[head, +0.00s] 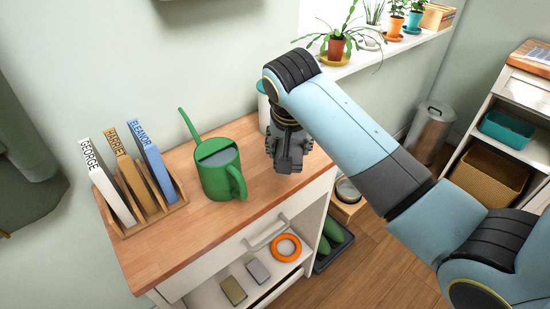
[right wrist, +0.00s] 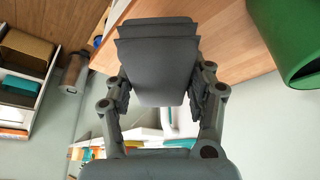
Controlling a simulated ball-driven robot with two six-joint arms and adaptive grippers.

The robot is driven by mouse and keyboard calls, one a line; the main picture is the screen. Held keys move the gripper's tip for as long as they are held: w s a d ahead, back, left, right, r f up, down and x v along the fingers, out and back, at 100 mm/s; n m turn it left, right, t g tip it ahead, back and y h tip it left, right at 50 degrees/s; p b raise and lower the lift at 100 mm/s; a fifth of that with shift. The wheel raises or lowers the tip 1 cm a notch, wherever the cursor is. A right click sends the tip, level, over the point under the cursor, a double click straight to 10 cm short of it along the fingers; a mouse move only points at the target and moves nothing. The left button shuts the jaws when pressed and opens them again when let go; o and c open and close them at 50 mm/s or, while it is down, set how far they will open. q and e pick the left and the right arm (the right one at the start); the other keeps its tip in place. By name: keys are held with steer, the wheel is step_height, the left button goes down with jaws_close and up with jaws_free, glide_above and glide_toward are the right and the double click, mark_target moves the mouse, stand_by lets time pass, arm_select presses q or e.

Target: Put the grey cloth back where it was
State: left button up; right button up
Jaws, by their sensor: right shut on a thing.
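The grey cloth (right wrist: 157,65) shows in the right wrist view as a dark, folded, layered piece between the fingers of my right gripper (right wrist: 160,95). The gripper is shut on it. In the head view my right gripper (head: 288,150) is over the right end of the wooden cabinet top (head: 225,225), to the right of the green watering can. The cloth is hard to tell from the dark fingers there, and I cannot tell whether it touches the top. My left gripper is not in view.
The green watering can (head: 218,170) stands mid-top. A wooden rack (head: 150,218) with several labelled books is at the left. A pale container (head: 263,105) stands partly hidden behind my right gripper. The front of the top is clear.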

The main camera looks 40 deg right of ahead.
steer(key=w+f, duration=0.1)
steer(key=w+a+f, duration=0.1)
steer(key=w, duration=0.1)
steer(key=shift+w+a, duration=0.1)
steer(key=shift+f, duration=2.05)
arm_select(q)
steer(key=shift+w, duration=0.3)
arm_select(e)
steer(key=shift+f, duration=0.1)
steer(key=o, duration=1.1)
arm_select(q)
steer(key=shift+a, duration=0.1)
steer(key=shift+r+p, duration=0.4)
arm_select(e)
steer(key=v, duration=1.2)
